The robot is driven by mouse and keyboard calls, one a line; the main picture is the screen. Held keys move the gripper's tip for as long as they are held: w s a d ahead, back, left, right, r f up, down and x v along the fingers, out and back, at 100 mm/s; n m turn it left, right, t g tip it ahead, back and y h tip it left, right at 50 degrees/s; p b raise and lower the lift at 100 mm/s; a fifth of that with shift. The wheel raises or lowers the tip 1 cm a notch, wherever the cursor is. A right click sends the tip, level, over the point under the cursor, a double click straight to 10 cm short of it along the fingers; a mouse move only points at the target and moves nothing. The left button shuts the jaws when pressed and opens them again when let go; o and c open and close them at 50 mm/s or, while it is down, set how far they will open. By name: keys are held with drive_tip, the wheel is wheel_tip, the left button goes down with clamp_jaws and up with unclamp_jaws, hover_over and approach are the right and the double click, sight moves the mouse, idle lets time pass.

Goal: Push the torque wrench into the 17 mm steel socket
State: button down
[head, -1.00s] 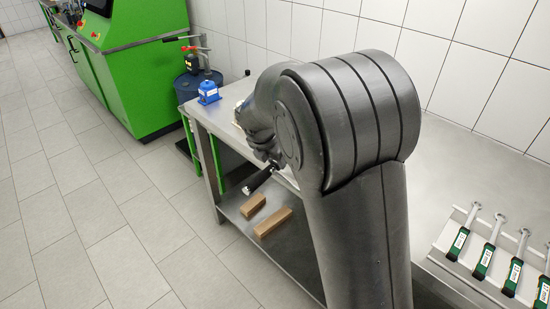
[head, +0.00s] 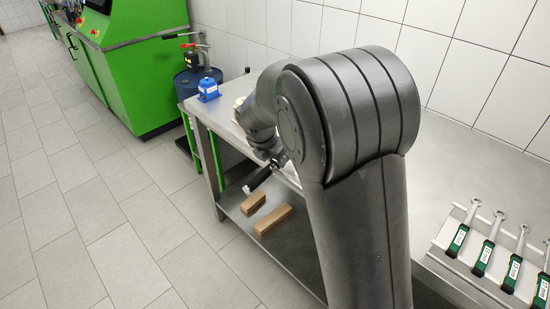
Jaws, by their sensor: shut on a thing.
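My gripper (head: 276,160) is beyond my large grey arm, over the front edge of the steel table, and only partly visible. It is shut on a dark bar with a light end, which looks like the torque wrench (head: 258,179). The bar slants down to the left past the table edge. The wrench's other end is hidden behind my arm. I cannot make out the 17 mm steel socket, so I cannot tell how the wrench stands to it.
The steel table (head: 455,158) carries a blue device (head: 208,90) at its far corner and a rack (head: 456,228) of several green-handled wrenches at the right. Two brown blocks (head: 272,220) lie on the lower shelf. A green machine (head: 135,75) stands beyond. The tiled floor at left is clear.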

drive_tip(key=shift+f, duration=0.35)
idle(0.5)
drive_tip(key=shift+r, duration=0.15)
idle(0.6)
drive_tip(key=shift+r, duration=3)
